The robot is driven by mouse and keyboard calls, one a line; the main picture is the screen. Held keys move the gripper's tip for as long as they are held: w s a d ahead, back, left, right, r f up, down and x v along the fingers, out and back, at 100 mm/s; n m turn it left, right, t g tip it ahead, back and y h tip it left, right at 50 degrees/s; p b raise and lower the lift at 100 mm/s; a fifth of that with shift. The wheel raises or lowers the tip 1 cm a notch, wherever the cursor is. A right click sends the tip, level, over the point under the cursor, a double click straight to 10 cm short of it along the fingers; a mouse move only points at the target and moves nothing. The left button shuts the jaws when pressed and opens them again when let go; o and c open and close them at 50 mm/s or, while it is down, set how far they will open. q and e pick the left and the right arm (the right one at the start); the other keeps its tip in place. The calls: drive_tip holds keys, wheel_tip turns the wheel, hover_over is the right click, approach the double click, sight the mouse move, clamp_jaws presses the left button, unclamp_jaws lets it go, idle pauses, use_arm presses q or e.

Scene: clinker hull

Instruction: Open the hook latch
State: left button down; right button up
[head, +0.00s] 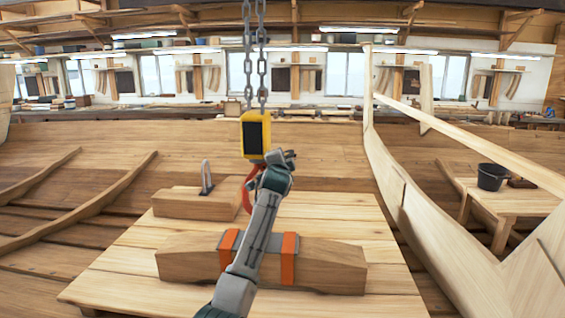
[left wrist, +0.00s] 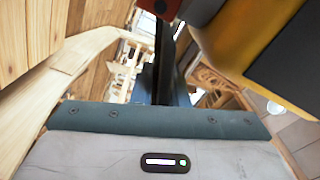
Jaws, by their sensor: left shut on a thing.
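A yellow hoist block (head: 256,134) with a dark panel hangs on two grey chains. A red hook (head: 248,197) hangs below it, partly hidden by my left arm. My left gripper (head: 263,172) is at the top of the hook, just under the block, shut on what appears to be the hook latch. The latch itself is hidden behind the gripper. In the left wrist view, the yellow block (left wrist: 250,50) fills the upper right and red hook parts (left wrist: 165,7) show at the top edge by the dark fingers. My right gripper is not in view.
Below is a pale wooden table (head: 130,275). A bucket (head: 491,177) stands on a bench at right, beyond hull planks.

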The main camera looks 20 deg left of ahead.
use_arm(q)
drive_tip(key=shift+r, duration=0.2)
drive_tip(key=c, duration=1.6)
unclamp_jaws()
drive_tip(key=shift+o, duration=0.3)
drive_tip(key=shift+s, duration=0.2)
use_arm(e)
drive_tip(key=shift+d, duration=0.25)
use_arm(q)
drive_tip(key=shift+f, duration=0.1)
